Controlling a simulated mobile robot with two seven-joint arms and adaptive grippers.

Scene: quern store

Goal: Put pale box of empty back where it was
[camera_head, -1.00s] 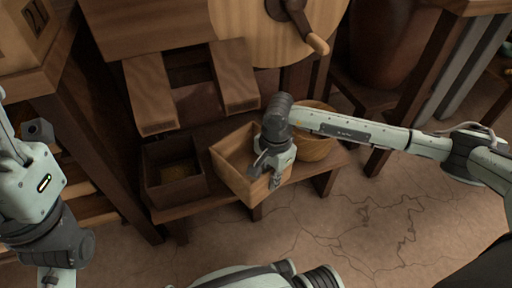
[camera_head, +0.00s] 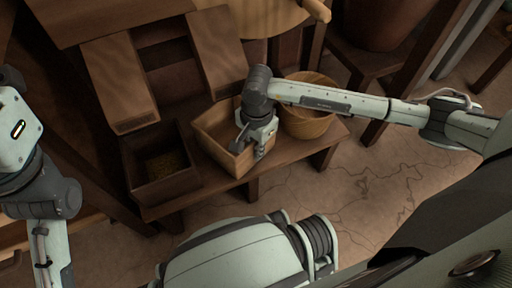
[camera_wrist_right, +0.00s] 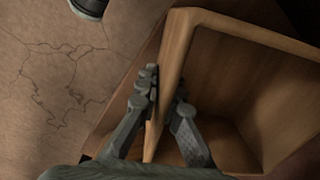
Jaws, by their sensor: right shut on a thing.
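The pale wooden box (camera_head: 217,153) is at the low bench, between a dark box and a round wooden tub. It looks empty inside, and its open top faces up. In the right wrist view the pale box (camera_wrist_right: 235,80) fills the right side. My right gripper (camera_head: 259,148) is shut on the box's near right wall, one finger inside and one outside; the right wrist view also shows this gripper (camera_wrist_right: 164,100). I cannot tell whether the box's base touches the bench. My left arm is at the left edge, but its gripper is out of view.
The dark box (camera_head: 179,187), with some brownish grain inside, stands close left of the pale box. The round tub (camera_head: 306,125) stands close right. The low bench (camera_head: 325,146) has a little bare top at its right end. Cracked floor (camera_head: 365,185) lies open in front.

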